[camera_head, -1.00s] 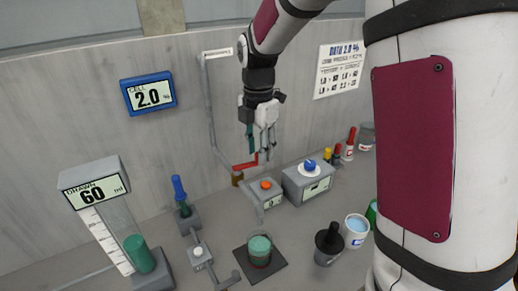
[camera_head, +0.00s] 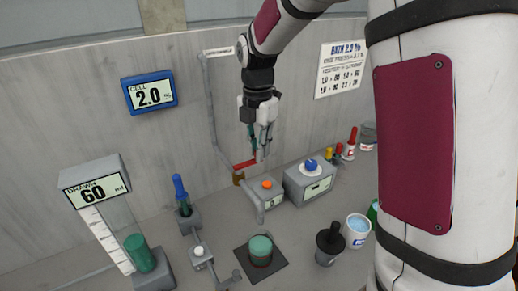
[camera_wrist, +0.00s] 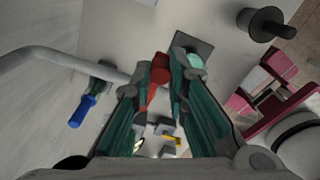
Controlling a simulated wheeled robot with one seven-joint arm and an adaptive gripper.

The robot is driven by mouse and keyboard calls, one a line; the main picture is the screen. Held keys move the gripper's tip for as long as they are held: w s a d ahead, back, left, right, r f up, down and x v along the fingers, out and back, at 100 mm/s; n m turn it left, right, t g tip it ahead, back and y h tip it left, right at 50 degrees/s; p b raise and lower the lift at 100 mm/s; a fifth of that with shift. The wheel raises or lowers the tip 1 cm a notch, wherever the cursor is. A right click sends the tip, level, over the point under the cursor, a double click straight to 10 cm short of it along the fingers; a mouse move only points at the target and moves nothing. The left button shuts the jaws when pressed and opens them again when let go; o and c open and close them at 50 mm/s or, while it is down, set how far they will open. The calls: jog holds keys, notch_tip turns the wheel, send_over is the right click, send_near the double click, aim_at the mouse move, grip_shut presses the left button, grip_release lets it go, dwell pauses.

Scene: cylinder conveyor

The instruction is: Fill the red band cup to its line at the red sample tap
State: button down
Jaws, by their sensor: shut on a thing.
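The red band cup (camera_head: 261,251) is a green cup with a red band low on its side. It stands upright on a dark square mat (camera_head: 243,258) on the bench. The red sample tap's red lever (camera_head: 245,164) is at the wall pipe, with a brown part (camera_head: 239,178) below it. My gripper (camera_head: 262,152) points down at the right end of the lever, apart from the cup. In the wrist view, the red lever (camera_wrist: 158,76) shows between my fingertips, which are shut on it. I cannot make out the cup's fill line or its contents.
A grey box with an orange button (camera_head: 267,184) and one with a blue knob (camera_head: 311,164) stand close by. A black-handled pot (camera_head: 329,245) and a white cup of blue liquid (camera_head: 357,229) are to the right. A gauge reading 60 (camera_head: 92,189) is at left.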

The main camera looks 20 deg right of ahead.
jog(key=shift+w, duration=0.15)
jog(key=c, duration=1.6)
grip_release()
jog(key=shift+o, duration=0.2)
jog(key=shift+r, duration=0.15)
notch_tip(320, 180, up, 12)
